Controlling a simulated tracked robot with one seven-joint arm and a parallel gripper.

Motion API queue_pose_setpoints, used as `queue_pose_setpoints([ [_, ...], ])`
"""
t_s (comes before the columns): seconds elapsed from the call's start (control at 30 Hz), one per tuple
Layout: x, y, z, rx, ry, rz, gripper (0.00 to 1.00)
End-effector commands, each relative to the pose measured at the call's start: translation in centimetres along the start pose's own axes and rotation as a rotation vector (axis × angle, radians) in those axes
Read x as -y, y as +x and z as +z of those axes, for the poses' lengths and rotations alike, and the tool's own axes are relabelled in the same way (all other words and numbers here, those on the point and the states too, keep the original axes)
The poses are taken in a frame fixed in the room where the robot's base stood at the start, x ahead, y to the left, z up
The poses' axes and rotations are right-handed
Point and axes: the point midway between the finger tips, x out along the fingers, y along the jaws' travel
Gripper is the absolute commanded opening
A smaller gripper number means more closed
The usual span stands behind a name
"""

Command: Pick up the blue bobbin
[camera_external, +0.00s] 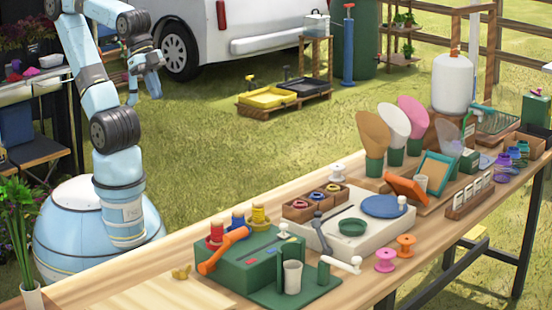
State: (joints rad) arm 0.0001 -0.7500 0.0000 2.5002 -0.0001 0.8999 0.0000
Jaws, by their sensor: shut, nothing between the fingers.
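All are small in this view, so fine detail is unclear. My gripper (145,82) is raised at the upper left, over the grass behind the table, well away from the bobbins. It is shut and holds nothing.
Pink (386,260) and orange (406,245) spools sit near the front edge. The table's left end is mostly clear.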

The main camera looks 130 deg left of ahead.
Motion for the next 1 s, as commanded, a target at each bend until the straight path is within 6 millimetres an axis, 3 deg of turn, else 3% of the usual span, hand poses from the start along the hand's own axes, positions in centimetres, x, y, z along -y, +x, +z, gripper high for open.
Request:
queue_pose_setpoints([
  [0.13, 0.0, 0.0, -0.01, 0.0, 0.0, 0.0, 0.0],
  [0.77, 0.0, -0.01, -0.01, 0.0, 0.0, 0.0, 0.6],
  [1.0, 0.0, -0.12, -0.08, -0.001, 0.0, 0.0, 0.6],
])
